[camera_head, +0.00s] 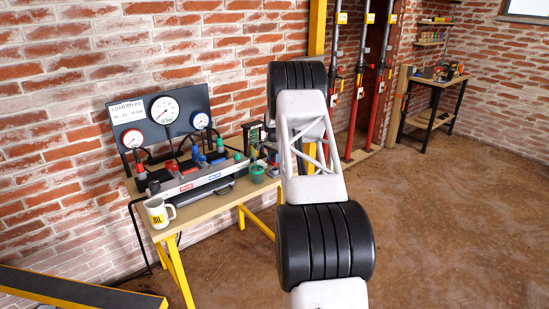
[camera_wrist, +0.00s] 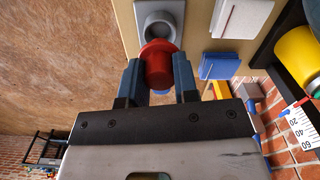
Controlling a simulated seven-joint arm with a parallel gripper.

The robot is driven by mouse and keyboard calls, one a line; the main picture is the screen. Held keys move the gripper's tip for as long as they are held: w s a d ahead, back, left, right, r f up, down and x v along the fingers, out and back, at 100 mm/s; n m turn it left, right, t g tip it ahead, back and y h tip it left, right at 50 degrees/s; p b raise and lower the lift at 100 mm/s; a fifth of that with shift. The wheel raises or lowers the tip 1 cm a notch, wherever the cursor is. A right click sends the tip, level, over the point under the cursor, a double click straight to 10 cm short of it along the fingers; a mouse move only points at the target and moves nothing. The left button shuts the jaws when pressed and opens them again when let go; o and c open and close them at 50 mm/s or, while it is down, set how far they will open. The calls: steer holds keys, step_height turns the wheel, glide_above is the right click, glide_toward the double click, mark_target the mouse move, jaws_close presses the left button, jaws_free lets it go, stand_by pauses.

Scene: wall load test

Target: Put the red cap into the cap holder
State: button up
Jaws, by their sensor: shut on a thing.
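The red cap (camera_wrist: 157,62) is between the two dark fingers of my gripper (camera_wrist: 158,72) in the wrist view, and the gripper is shut on it. The cap has a wider rim at its far end. The cap holder (camera_wrist: 143,10), a grey block with a round recess, is just beyond the cap at the top of the wrist view. The cap's rim overlaps the holder's near edge in the picture; I cannot tell whether they touch. The recess looks empty where it shows. In the head view my arm hides the gripper, and I cannot make out the cap or holder there.
In the wrist view a blue block (camera_wrist: 219,66) and a white block (camera_wrist: 242,17) lie right of the holder, with a yellow cylinder (camera_wrist: 298,56) farther right. In the head view the bench (camera_head: 206,205) carries a gauge panel (camera_head: 186,103) and a mug (camera_head: 156,213).

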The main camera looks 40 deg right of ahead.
steer(key=shift+f, duration=2)
stand_by(1.9)
steer(key=o, duration=1.5)
steer(key=shift+r, duration=0.15)
steer(key=shift+r, duration=3.9)
